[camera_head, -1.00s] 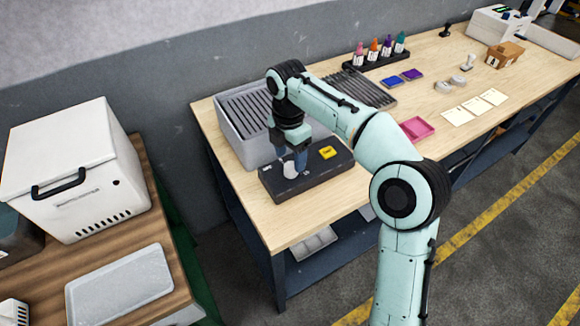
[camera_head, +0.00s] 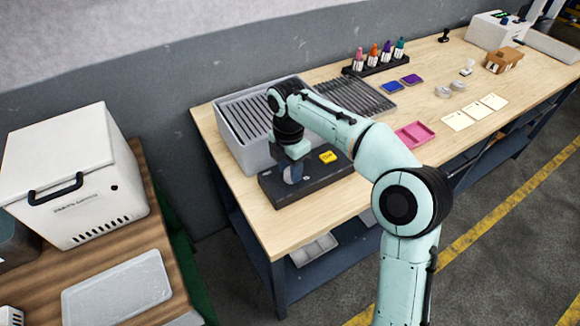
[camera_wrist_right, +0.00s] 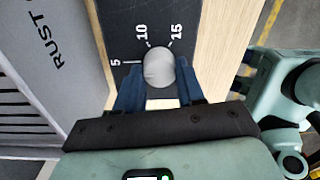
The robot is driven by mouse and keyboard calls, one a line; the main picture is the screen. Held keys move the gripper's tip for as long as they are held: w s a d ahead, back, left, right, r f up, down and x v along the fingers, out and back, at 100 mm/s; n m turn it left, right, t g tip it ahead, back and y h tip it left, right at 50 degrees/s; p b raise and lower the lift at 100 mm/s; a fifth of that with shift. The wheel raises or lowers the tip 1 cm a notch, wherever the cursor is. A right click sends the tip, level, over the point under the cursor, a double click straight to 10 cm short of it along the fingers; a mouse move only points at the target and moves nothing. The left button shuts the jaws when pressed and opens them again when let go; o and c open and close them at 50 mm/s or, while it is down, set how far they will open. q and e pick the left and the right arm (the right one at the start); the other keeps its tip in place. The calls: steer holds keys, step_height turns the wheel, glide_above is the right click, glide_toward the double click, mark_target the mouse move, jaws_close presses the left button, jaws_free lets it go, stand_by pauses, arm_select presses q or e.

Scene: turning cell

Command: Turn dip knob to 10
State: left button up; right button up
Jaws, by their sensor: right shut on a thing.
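The dip knob (camera_wrist_right: 159,67) is a pale grey round knob on the dark control box (camera_head: 325,182). White marks 5, 10 and 15 stand around it in the right wrist view; I cannot make out a pointer on the knob. My right gripper (camera_head: 293,172) reaches down over the left part of the box. Its two blue fingers are shut on the knob, one on each side, in the right wrist view. In the head view a finger mostly hides the knob.
A grey slotted tank (camera_head: 232,152) stands right behind the box; its wall lettering starts with RUST in the right wrist view. A yellow patch (camera_head: 327,157) is on the box. A pink tray (camera_head: 414,134) and a bottle rack (camera_head: 375,66) are farther right.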

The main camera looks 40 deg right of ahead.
arm_select(q)
steer(key=shift+r, duration=0.15)
arm_select(e)
steer(key=shift+r+m+p, duration=0.15)
steer(key=shift+m+p, duration=0.75)
steer(key=shift+m, duration=0.3)
steer(key=m+p, duration=0.1)
steer(key=m, duration=0.1)
steer(key=shift+m, duration=0.3)
steer(key=m+p, duration=0.1)
steer(key=m, duration=0.2)
steer(key=shift+m+p, duration=0.3)
steer(key=shift+p, duration=0.05)
arm_select(q)
step_height(320, 180, up, 6)
steer(key=w, duration=0.2)
steer(key=shift+w+f+p, duration=0.2)
steer(key=shift+w+p, duration=0.15)
arm_select(e)
steer(key=shift+d+m, duration=0.1)
steer(key=shift+m, duration=1.3)
arm_select(q)
steer(key=shift+t, duration=0.3)
arm_select(e)
steer(key=shift+f, duration=0.2)
steer(key=o, duration=1)
steer(key=shift+o, duration=0.2)
steer(key=shift+w, duration=0.1)
